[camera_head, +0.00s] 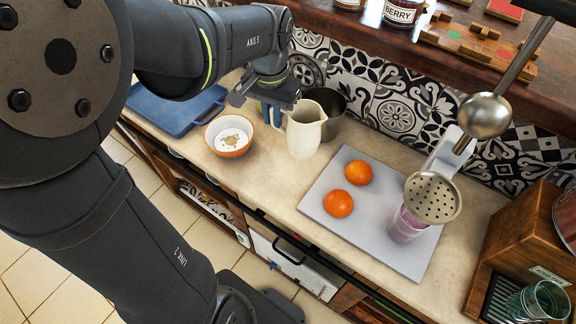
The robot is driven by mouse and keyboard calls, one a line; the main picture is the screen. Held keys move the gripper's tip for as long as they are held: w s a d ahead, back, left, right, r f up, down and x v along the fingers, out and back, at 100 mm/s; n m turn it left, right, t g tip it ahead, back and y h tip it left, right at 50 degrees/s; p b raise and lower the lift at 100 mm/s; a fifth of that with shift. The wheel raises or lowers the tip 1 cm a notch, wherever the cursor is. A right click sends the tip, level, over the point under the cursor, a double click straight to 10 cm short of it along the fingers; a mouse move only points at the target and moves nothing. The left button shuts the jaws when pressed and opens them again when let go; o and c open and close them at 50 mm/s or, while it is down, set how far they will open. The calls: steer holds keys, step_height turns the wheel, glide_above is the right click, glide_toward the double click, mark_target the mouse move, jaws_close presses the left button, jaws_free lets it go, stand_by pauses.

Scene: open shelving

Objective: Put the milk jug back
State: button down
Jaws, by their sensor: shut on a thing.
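The milk jug (303,134) is cream-white and upright, at the back of the counter. My gripper (272,115) points down at the jug's left side and is shut on it there. The grip itself is small and partly hidden, so I cannot make out the handle between the fingers. I cannot tell whether the jug's base touches the counter.
An orange patterned bowl (229,136) stands close left of my gripper. A dark pot (333,110) is right behind the jug. A blue tray (178,106) lies at left. A grey board (330,181) holds two oranges (338,203). A strainer (433,197) hangs at right.

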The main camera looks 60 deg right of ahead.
mark_target(301, 130)
steer(key=shift+m, duration=0.9)
steer(key=s, duration=0.7)
steer(key=shift+s+a+r, duration=0.2)
steer(key=shift+s, duration=0.1)
steer(key=shift+w+d+f, duration=0.15)
steer(key=shift+w+f, duration=1.65)
steer(key=shift+w, duration=0.1)
steer(key=shift+w+d+f, duration=0.2)
steer(key=shift+w+f, duration=1.65)
steer(key=shift+w+d+f, duration=0.15)
steer(key=shift+w+f, duration=1.65)
steer(key=shift+w, duration=0.1)
steer(key=shift+f, duration=0.15)
steer(key=c, duration=1.5)
jaws_free()
steer(key=shift+o, duration=0.2)
step_height(301, 130, up, 12)
